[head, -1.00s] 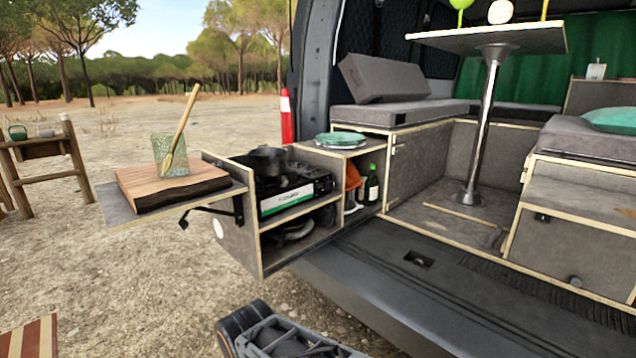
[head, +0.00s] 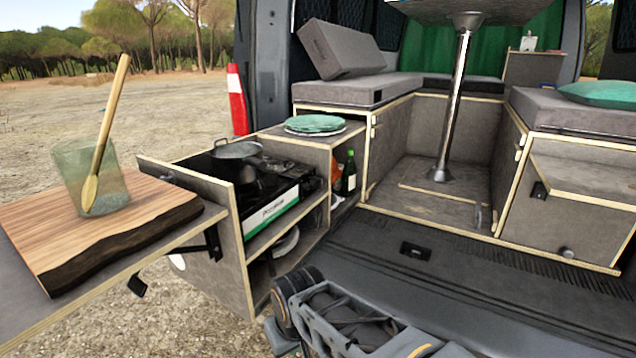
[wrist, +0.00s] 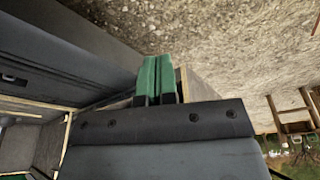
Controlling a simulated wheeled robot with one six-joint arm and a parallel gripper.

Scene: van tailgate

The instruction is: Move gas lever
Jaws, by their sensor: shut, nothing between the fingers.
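The camping stove (head: 270,208) sits on the pull-out kitchen unit at the van's tailgate, its white and green front facing me. A dark pot (head: 237,150) stands on it. The gas lever is too small to make out. My gripper (wrist: 156,76) shows in the wrist view with its two green fingers together and nothing between them. Its fingertips are over or near an edge of a wooden unit, with gravel beyond; I cannot tell how far it is from the stove. The fingers cannot be made out in the head view, where my arm fills the bottom.
A side shelf (head: 170,252) sticks out left, bearing a cutting board (head: 150,205) and a glass (head: 75,180) with a wooden spoon (head: 104,140). Green plates (head: 315,124) and a bottle (head: 349,175) are right of the stove. The van's bumper floor (head: 480,290) is clear.

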